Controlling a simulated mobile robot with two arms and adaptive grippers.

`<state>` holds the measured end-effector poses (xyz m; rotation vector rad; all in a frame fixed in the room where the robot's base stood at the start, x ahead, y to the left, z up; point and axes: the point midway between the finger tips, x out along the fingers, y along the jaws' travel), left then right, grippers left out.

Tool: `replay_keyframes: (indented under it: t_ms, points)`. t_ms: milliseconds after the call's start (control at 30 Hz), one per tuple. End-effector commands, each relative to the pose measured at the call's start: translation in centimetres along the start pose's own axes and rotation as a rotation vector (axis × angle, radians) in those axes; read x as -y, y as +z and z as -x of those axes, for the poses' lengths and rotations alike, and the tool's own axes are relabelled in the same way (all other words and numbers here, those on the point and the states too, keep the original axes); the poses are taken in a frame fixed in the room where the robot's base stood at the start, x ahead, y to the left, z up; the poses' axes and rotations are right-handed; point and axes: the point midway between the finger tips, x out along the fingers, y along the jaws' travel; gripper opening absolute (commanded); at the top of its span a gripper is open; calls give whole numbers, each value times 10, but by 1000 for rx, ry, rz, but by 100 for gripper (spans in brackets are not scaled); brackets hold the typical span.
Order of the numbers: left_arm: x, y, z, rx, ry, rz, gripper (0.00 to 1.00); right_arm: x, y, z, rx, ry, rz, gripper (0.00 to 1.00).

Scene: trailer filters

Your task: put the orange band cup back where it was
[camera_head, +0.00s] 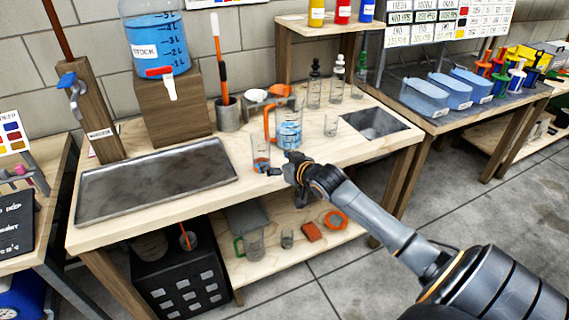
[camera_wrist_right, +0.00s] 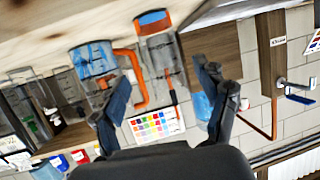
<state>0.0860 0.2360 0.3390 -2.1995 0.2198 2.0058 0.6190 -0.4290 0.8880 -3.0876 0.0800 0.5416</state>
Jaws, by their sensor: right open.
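The orange band cup (camera_head: 260,153) is a clear glass with an orange band and some blue near its base. It stands upright near the worktable's front edge. It also shows upside down in the right wrist view (camera_wrist_right: 158,50). My right gripper (camera_head: 287,171) is just right of the cup, at the table's front edge. In the wrist view my right gripper (camera_wrist_right: 155,82) is open and empty, with the cup beyond and between its fingertips, seemingly apart from them. My left gripper is not in view.
A pitcher (camera_head: 289,135) with blue liquid and an orange handle stands close behind the cup. An empty glass (camera_head: 331,125) and a sunken basin (camera_head: 375,124) are to the right. A metal tray (camera_head: 155,188) lies left. A water dispenser (camera_head: 157,45) stands behind.

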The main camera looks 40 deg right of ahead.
Motion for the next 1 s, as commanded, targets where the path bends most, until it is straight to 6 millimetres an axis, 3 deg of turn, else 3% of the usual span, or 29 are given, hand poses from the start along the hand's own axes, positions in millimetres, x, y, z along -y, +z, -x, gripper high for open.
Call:
replay_keyframes:
  t_ms: [100,300,567,667,767,867,1000]
  points:
    - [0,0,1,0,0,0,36,1,1,22,1,-1,3,74]
    - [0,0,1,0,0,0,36,0,1,42,2,1,2,74]
    - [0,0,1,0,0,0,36,0,0,46,1,1,1,74]
    - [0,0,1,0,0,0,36,-4,17,42,25,11,-4,74]
    - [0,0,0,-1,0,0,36,-12,69,32,97,41,-15,74]
    - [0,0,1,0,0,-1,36,-20,157,24,217,80,-17,74]
    - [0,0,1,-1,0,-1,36,-12,300,39,416,108,4,74]
